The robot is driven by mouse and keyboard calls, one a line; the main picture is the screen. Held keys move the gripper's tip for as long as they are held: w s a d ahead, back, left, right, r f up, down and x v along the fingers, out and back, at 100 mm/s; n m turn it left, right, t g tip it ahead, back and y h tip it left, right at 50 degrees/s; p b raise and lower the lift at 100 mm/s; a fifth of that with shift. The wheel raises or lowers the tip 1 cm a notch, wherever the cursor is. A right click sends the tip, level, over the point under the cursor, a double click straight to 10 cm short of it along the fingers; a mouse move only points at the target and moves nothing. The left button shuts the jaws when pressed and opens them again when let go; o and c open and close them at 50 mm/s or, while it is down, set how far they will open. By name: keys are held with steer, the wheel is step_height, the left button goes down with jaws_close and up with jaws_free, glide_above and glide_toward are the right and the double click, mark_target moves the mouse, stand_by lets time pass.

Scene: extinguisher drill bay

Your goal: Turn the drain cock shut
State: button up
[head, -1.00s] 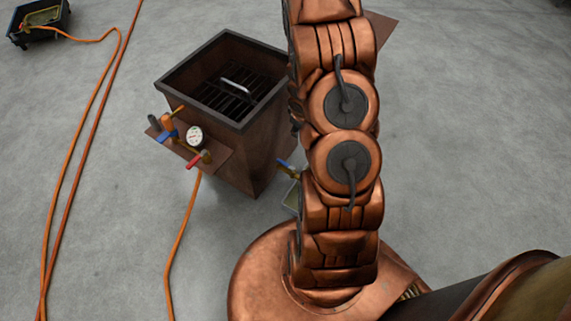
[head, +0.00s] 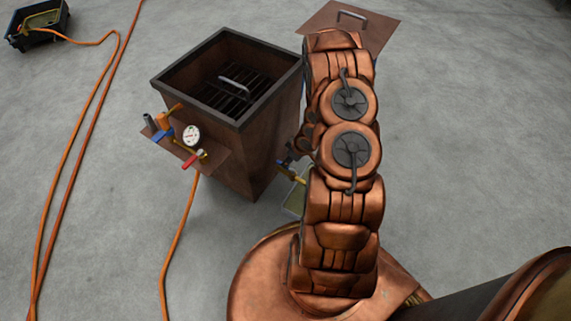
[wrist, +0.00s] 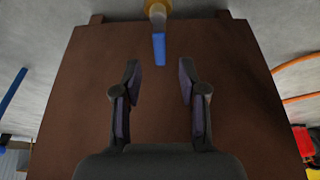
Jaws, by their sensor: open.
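The drain cock is on the lower right side of the rusty brown fire box (head: 262,150). Its brass body (head: 290,175) shows in the head view, with its handle hidden behind my gripper and arm. In the wrist view its blue lever handle (wrist: 159,48) hangs from the brass and grey fitting (wrist: 155,8) at the top. My gripper (wrist: 160,78) is open, with one finger on each side of the handle's line. The lever's tip is at about fingertip level in the picture, and neither finger visibly touches it. The gripper shows only as a dark shape in the head view.
A shallow tray (head: 294,201) sits below the cock, partly hidden by my arm. A panel with a gauge (head: 191,135), a blue handle and a red handle (head: 193,159) is on the box's front. Orange hoses (head: 70,180) run across the floor at left. A brown lid (head: 380,28) lies behind.

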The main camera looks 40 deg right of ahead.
steer(key=b+x, duration=0.1)
steer(key=x, duration=0.3)
steer(key=shift+f, duration=0.2)
jaws_close()
stand_by(0.5)
